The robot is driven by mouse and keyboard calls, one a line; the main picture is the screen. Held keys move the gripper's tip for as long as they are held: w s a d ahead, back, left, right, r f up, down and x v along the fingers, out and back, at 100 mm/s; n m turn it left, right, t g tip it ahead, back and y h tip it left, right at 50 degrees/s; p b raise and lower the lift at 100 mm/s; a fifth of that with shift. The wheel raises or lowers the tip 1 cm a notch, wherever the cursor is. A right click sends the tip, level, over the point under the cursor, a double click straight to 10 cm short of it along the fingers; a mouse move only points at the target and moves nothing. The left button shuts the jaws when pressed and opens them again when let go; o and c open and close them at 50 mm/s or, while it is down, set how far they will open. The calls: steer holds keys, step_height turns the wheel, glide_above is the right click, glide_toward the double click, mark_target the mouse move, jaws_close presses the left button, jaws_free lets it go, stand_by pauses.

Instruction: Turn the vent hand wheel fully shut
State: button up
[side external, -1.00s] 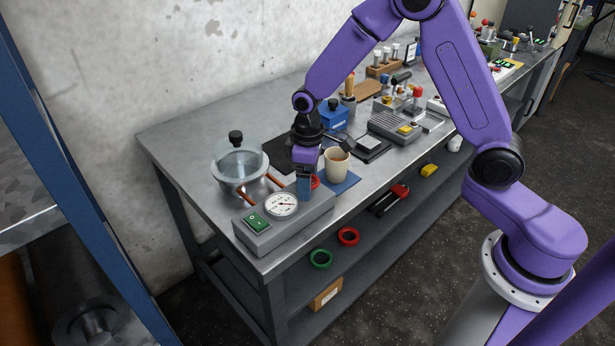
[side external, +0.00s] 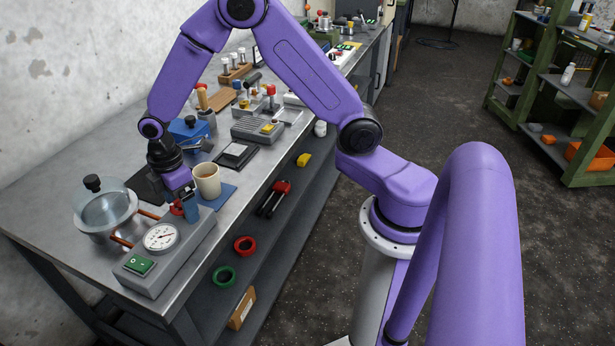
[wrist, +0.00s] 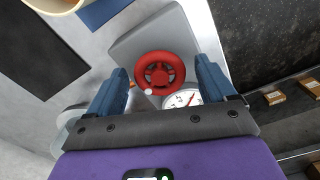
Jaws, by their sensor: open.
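The vent hand wheel (wrist: 160,70) is red with several spokes and sits on the grey box (wrist: 128,50). In the wrist view it lies between and just beyond my gripper (wrist: 161,78), whose two blue fingers are open with nothing between their pads. A small pale knob shows at the wheel's near rim. In the side view only a red part of the wheel (side external: 177,208) shows beside my gripper's fingers (side external: 190,210); the rest is hidden. Whether a finger touches the rim cannot be told.
The box carries a round gauge (side external: 160,237) and a green switch (side external: 140,265). A lidded glass vessel (side external: 106,212) with orange tubes stands left of it. A cream cup (side external: 207,180) on a blue mat (side external: 222,196) stands close behind my gripper.

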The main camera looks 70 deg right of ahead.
steer(key=shift+n, duration=0.5)
step_height(320, 180, up, 17)
steer(key=s+d+f+m, duration=0.1)
steer(key=s+d+f, duration=0.1)
steer(key=s, duration=1.2)
steer(key=s+d+f+m, duration=0.1)
steer(key=s+d+f, duration=0.1)
steer(key=s, duration=1.2)
steer(key=shift+s+f, duration=0.2)
steer(key=shift+s, duration=0.05)
